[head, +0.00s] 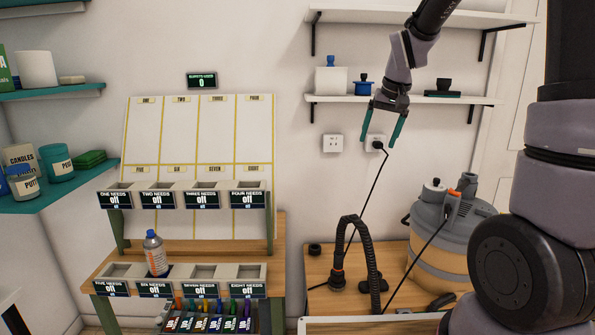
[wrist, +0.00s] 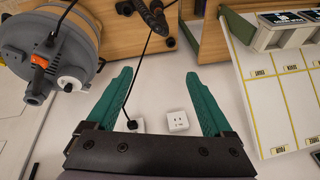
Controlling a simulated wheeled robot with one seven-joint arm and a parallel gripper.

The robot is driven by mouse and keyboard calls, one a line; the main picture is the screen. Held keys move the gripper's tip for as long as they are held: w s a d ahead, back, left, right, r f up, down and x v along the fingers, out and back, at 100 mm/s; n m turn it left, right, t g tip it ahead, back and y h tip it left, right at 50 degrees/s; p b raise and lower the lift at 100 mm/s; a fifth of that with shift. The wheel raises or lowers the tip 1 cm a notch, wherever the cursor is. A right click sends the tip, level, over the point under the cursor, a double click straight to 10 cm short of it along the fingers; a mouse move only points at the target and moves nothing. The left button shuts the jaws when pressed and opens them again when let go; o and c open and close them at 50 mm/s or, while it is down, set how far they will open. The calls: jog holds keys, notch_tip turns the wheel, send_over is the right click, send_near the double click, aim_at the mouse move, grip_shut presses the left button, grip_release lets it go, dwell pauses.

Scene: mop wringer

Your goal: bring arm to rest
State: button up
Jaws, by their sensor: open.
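My gripper (head: 382,132) is open and empty, with its two teal fingers spread apart. In the head view it hangs from my arm in front of the wall, near the lower white shelf and the wall sockets. In the wrist view my gripper (wrist: 165,85) shows both fingers with nothing between them but the view of the wall and a black cable. A black plug (head: 377,145) sits in the right wall socket, close to the fingers in the picture; I cannot tell whether they touch.
A grey and orange vacuum (head: 450,225) and a black hose (head: 370,262) stand on a wooden table at right. A rack with labelled bins (head: 185,198) and a bottle (head: 155,253) is at left. The lower white shelf (head: 400,100) holds small items. A white socket (head: 332,143) is left of the plug.

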jog(key=s+d+r+m+t, duration=0.1)
jog(key=s+r, duration=0.4)
jog(key=s, duration=0.6)
jog(key=s+d+r+m+t, duration=0.1)
jog(key=s+r, duration=0.4)
jog(key=s, duration=0.7)
jog(key=shift+s+d+t+y, duration=0.25)
jog(key=shift+d+t, duration=0.2)
jog(key=shift+t, duration=0.25)
jog(key=shift+w, duration=0.1)
